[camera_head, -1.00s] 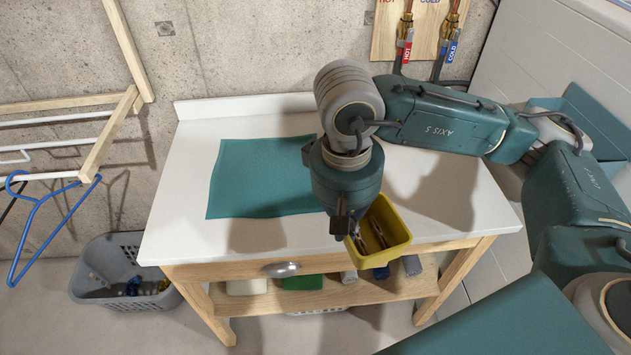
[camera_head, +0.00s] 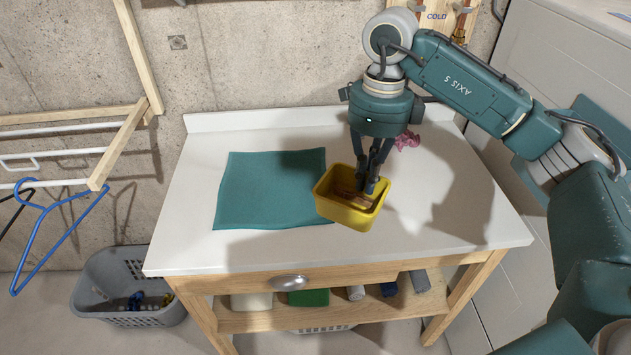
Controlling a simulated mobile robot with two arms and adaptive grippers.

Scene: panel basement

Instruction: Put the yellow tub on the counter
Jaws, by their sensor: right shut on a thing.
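The yellow tub (camera_head: 345,214) is over the white counter top (camera_head: 430,235), in front of the right edge of a teal cloth. Brownish items lie inside it. My right gripper (camera_head: 367,188) points down into the tub and is shut on its rim or wall; the exact contact is hard to see. The tub looks slightly tilted, and I cannot tell whether its base touches the counter. My left gripper is out of view.
The teal cloth (camera_head: 272,188) lies flat on the counter, and a pink crumpled thing (camera_head: 407,140) sits at the back. The counter's right side is clear. A drying rack with a blue hanger (camera_head: 58,238) stands left, above a grey basket (camera_head: 130,318).

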